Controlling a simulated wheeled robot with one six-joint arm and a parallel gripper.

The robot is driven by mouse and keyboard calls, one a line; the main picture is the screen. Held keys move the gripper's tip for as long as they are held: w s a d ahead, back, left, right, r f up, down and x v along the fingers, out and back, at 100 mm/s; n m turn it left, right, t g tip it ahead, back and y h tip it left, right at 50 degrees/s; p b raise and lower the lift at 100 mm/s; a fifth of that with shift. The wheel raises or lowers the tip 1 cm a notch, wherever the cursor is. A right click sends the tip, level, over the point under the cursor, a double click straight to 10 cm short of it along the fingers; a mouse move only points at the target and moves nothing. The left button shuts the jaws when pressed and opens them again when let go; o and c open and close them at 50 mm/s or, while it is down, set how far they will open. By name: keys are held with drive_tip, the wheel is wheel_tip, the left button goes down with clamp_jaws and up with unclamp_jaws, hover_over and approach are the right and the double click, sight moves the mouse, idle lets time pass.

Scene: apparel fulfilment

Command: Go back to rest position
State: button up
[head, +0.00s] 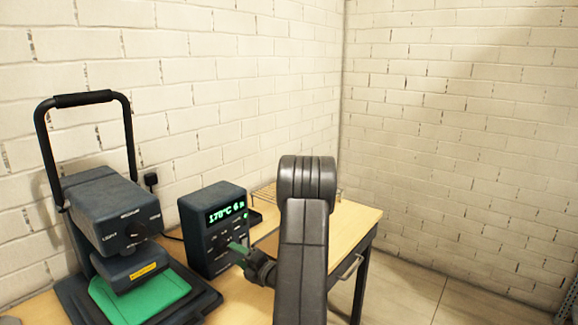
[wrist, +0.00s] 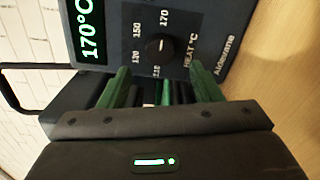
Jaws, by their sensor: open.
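My gripper (head: 240,250) is in front of the lower part of the dark control box (head: 195,265) in the head view, partly hidden behind my arm. In the wrist view its two green fingers (wrist: 163,84) are spread apart with nothing between them. They point at the front panel of the control box (wrist: 205,50), close to the heat dial (wrist: 160,46). I cannot tell whether they touch it. The box's green display (head: 225,212) reads 170°C.
A heat press (head: 110,215) with a raised black handle and a green pad (head: 150,298) stands left on the wooden table (head: 355,222). A wire rack (head: 262,193) is partly hidden behind my arm. Brick walls close off the back; open floor (head: 410,290) lies right.

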sight(225, 249)
drive_tip(key=x, duration=0.5)
drive_tip(key=shift+w+a+p, duration=0.1)
drive_tip(key=shift+a+p, duration=0.15)
drive_tip(key=shift+p, duration=0.15)
drive_tip(key=shift+w+f+n+b, duration=0.15)
drive_tip(key=shift+f+n+b, duration=0.15)
drive_tip(key=shift+b, duration=0.3)
drive_tip(key=shift+n+b, duration=0.8)
drive_tip(key=shift+n, duration=0.2)
drive_tip(key=n+b, duration=0.4)
drive_tip(key=n, duration=0.1)
drive_tip(key=shift+n+b, duration=0.3)
drive_tip(key=n+b, duration=0.3)
drive_tip(key=shift+n, duration=0.4)
drive_tip(key=n+b, duration=0.2)
drive_tip(key=n, duration=0.1)
drive_tip(key=shift+d, duration=0.1)
drive_tip(key=shift+s+d+r, duration=0.25)
drive_tip(key=shift+s+d, duration=0.4)
drive_tip(key=shift+d, duration=0.15)
drive_tip(key=shift+s, duration=0.1)
